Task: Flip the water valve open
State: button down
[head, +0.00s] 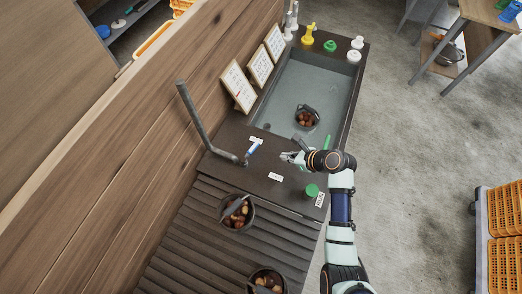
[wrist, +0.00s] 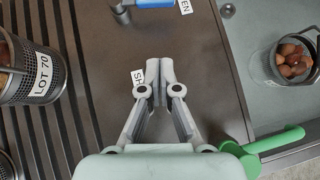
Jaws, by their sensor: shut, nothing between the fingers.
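The water valve has a blue lever (head: 254,148) at the foot of a grey upright pipe (head: 194,118) on the dark counter. The lever points along the counter close to a white label (head: 257,140). In the wrist view the blue lever (wrist: 155,3) is cut off by the top edge, beside a label (wrist: 185,6) reading "EN". My gripper (head: 287,157) is shut and empty, to the right of the lever and apart from it. Its closed fingertips (wrist: 160,82) hide part of a second label (wrist: 138,78) starting "SH". I cannot see any running water.
A sink (head: 325,85) behind my gripper holds a pot of chestnuts (head: 306,118). A green handle (wrist: 275,141) lies right of my gripper. A green knob (head: 312,190) stands nearer. More chestnut pots (head: 237,224) stand on the slatted drainboard (head: 187,235). Signs (head: 238,86) lean on the wall.

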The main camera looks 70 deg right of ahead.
aim_at(250, 152)
jog(key=b+x, duration=0.3)
jog(key=x, duration=0.6)
jog(key=shift+w+f, duration=0.1)
jog(key=w, duration=0.1)
jog(key=w+d, duration=0.1)
jog(key=w, duration=0.1)
jog(key=shift+w+f+b, duration=0.15)
jog(key=shift+w+b, duration=0.15)
jog(key=shift+b, duration=0.05)
jog(key=shift+w, duration=0.45)
jog(key=shift+w, duration=0.1)
